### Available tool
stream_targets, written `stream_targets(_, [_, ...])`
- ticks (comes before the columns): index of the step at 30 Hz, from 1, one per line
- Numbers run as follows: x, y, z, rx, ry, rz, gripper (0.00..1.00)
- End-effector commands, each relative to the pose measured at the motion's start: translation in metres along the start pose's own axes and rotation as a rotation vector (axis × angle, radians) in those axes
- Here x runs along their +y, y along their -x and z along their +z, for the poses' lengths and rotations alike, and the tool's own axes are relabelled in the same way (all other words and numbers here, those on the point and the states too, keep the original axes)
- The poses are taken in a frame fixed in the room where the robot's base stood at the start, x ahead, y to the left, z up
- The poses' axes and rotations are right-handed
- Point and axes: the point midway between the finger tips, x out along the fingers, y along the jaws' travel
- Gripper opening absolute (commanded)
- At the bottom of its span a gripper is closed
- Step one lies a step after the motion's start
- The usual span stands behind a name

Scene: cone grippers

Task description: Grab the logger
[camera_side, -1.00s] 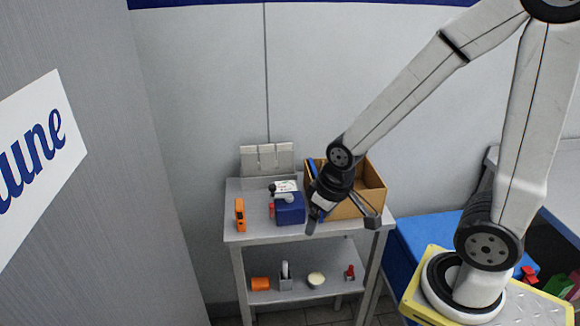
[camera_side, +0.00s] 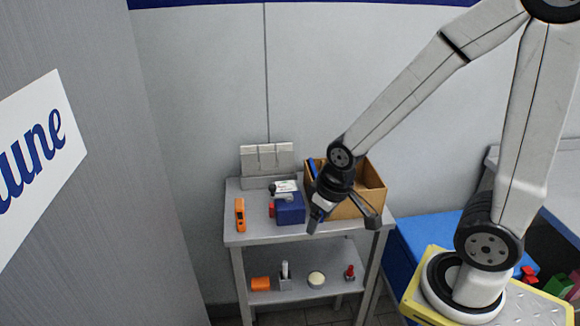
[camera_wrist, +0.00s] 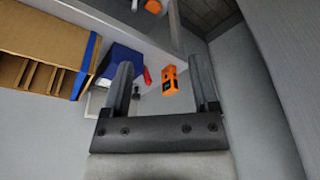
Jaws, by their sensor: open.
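The logger looks to be the orange handheld device (camera_side: 240,215) with a dark panel, on the left part of the steel cart's top shelf. It also shows in the wrist view (camera_wrist: 169,80), between the fingers in the picture but farther away. My gripper (camera_side: 343,221) is open and empty. It hangs above the right part of the cart, in front of the cardboard box and to the right of the logger. In the wrist view both fingers (camera_wrist: 161,66) are spread apart, touching nothing that I can see.
A blue box (camera_side: 291,209) with small items beside it stands between logger and gripper. A cardboard box with dividers (camera_side: 372,201) stands at the right. A grey slotted holder (camera_side: 266,160) is behind. The lower shelf (camera_side: 301,292) holds several small items. A grey panel (camera_side: 150,250) rises at left.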

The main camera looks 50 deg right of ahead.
Motion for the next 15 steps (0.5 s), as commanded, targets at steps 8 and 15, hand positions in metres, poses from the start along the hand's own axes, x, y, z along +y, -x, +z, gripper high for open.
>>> stream_targets(8, [-0.003,-0.002,-0.006,0.017,-0.007,-0.008,0.76])
stream_targets(15, [-0.023,-0.016,-0.044,0.131,-0.065,-0.052,0.76])
